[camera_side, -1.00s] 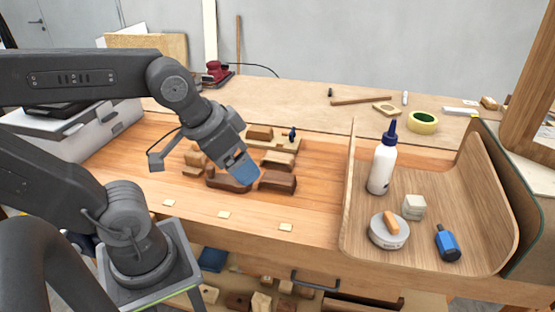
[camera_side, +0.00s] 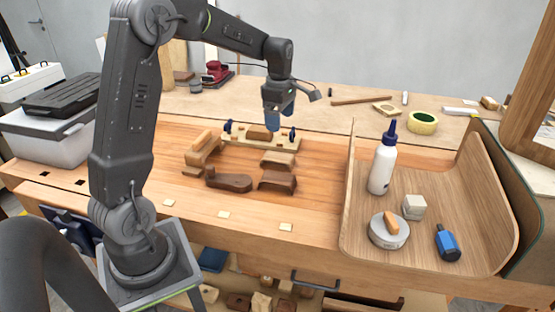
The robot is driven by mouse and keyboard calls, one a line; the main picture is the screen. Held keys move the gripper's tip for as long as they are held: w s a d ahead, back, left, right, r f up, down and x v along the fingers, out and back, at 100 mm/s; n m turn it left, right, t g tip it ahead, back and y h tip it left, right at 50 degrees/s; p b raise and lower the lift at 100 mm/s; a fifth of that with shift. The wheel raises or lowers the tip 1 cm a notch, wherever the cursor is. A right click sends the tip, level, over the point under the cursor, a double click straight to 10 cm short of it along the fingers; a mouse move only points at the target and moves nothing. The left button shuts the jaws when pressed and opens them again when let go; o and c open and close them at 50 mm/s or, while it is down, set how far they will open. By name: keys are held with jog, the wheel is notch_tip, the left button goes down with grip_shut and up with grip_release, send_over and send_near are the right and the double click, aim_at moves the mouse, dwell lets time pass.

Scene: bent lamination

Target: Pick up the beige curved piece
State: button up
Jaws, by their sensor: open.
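My gripper (camera_side: 272,122) points down with blue fingers over the pale jig board (camera_side: 288,144) at the back of the bench. Its fingers are open, and the gap between them is hard to see from here. A tan wooden block (camera_side: 257,133) lies on the board just left of and below the fingertips. I cannot tell whether they touch. A light tan curved piece (camera_side: 202,147) stands left of the board, clear of my gripper. I cannot tell which of these is the beige curved piece. Two dark blue clamps (camera_side: 292,135) stand at the board's ends.
In front lie a dark curved block (camera_side: 229,180), a dark brown block (camera_side: 277,182) and a mid-brown block (camera_side: 278,159).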

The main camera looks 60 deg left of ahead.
aim_at(277, 156)
jog(key=shift+n, duration=0.7)
jog(key=f, duration=0.3)
jog(key=a+f, duration=0.1)
jog(key=f, duration=0.6)
jog(key=shift+w+a, duration=0.3)
jog(key=shift+a, duration=0.05)
jog(key=shift+a+f, duration=0.15)
jog(key=shift+f, duration=1.15)
jog(key=shift+a+f, duration=0.15)
jog(key=shift+f, duration=1.15)
jog(key=shift+c, duration=0.4)
jog(key=c, duration=0.9)
